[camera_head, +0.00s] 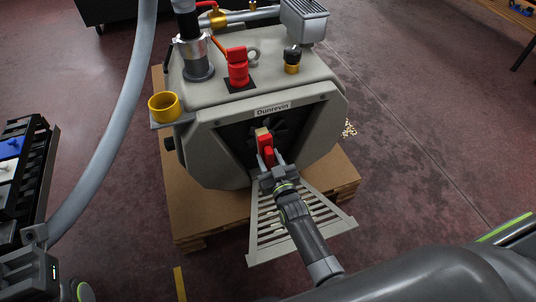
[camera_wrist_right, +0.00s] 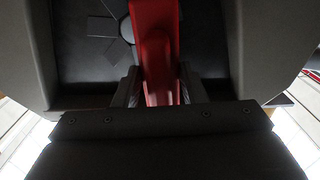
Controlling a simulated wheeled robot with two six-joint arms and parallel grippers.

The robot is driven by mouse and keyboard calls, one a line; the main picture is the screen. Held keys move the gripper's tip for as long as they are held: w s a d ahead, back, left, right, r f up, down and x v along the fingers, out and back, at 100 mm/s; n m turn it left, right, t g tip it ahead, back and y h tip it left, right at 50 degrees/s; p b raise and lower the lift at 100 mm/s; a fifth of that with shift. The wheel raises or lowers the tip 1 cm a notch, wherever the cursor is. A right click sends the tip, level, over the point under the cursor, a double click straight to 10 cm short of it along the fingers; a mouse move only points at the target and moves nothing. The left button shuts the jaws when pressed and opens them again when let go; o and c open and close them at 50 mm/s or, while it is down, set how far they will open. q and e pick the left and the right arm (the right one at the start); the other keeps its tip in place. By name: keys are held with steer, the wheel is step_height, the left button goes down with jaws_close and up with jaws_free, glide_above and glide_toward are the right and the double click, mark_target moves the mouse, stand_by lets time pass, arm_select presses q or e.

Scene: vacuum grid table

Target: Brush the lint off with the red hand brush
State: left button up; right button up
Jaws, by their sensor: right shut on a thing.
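The red hand brush (camera_head: 266,154) is held in front of the dark recessed opening of a grey machine labelled "Dunrevin" (camera_head: 196,142). Its tan end points up, in front of a dark fan-like part (camera_head: 281,127). My right gripper (camera_head: 271,170) is shut on the brush. In the right wrist view the red brush (camera_wrist_right: 156,50) stands between the two fingers, with the fan-like part (camera_wrist_right: 104,27) behind it. Whether the bristles touch a surface is hidden. I cannot make out lint in the opening. Part of my left gripper (camera_head: 35,238) shows at the lower left; its jaws are unclear.
A slotted metal chute (camera_head: 262,243) slopes out below the opening. The machine stands on a brown pallet (camera_head: 196,215). A yellow cup (camera_head: 164,106) sticks out at its left. Pale crumbs (camera_head: 349,129) lie on the floor at right. A black rack (camera_head: 38,175) stands at left.

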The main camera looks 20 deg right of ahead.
mark_target(272, 164)
steer(key=shift+s+r+p, duration=0.2)
steer(key=shift+s+p, duration=0.7)
steer(key=shift+p, duration=0.1)
steer(key=shift+s, duration=0.4)
steer(key=shift+s+f, duration=0.15)
steer(key=shift+s, duration=0.05)
steer(key=shift+p, duration=0.3)
